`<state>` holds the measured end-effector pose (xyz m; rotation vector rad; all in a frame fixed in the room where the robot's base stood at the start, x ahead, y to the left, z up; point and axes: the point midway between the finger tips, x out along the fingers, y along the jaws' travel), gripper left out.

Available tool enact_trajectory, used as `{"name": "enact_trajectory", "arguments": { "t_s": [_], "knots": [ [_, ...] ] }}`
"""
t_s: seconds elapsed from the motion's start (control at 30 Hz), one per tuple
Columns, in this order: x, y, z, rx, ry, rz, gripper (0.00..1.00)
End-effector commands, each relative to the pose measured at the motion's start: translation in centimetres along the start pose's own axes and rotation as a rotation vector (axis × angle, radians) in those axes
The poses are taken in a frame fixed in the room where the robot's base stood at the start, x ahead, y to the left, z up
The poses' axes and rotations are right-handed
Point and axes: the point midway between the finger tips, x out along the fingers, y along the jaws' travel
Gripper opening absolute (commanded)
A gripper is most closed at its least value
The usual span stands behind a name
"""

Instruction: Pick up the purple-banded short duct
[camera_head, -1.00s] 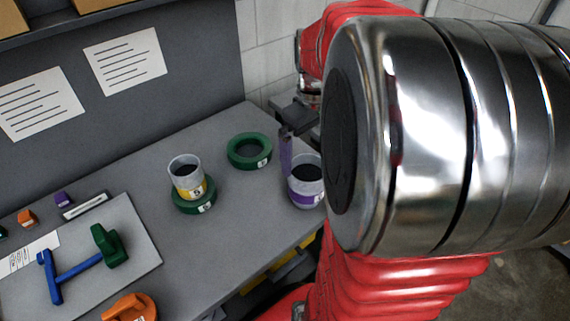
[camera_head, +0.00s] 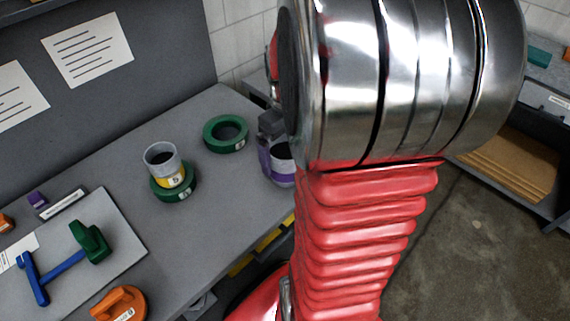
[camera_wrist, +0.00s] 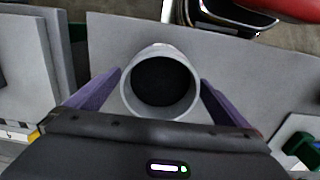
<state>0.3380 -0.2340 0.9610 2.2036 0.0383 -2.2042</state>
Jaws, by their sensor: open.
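The purple-banded short duct (camera_head: 283,177) is a light grey upright cylinder with a dark open top. It stands at the right end of the grey bench (camera_head: 225,185), partly hidden by my gripper and arm in the head view. In the wrist view I look down on its round rim (camera_wrist: 160,116). My gripper (camera_wrist: 160,84) is open, with one purple finger on each side of the duct. Whether the fingers touch it I cannot tell. In the head view my gripper (camera_head: 266,150) is low over the duct, and its far finger is hidden.
A yellow-banded duct (camera_head: 162,160) stands on a green ring (camera_head: 175,190) left of the purple one. An empty green ring (camera_head: 226,133) lies behind. A pale board (camera_head: 120,245) holds a blue-and-green tool. An orange piece (camera_head: 121,304) lies in front.

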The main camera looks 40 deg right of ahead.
Motion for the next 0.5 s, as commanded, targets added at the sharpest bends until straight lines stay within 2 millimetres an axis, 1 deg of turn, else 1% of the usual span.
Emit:
{"name": "enact_trajectory", "arguments": {
  "t_s": [0.03, 0.1, 0.2, 0.5],
  "knots": [
    [0.8, -0.1, 0.1, 0.0, -0.003, -0.002, 1.0],
    [1.6, 0.0, 0.1, 0.0, -0.002, -0.002, 1.0],
    [2.3, 0.0, 0.0, 0.0, -0.001, -0.001, 1.0],
    [2.4, 0.0, 0.0, 0.0, 0.0, 0.0, 1.0]
  ]
}}
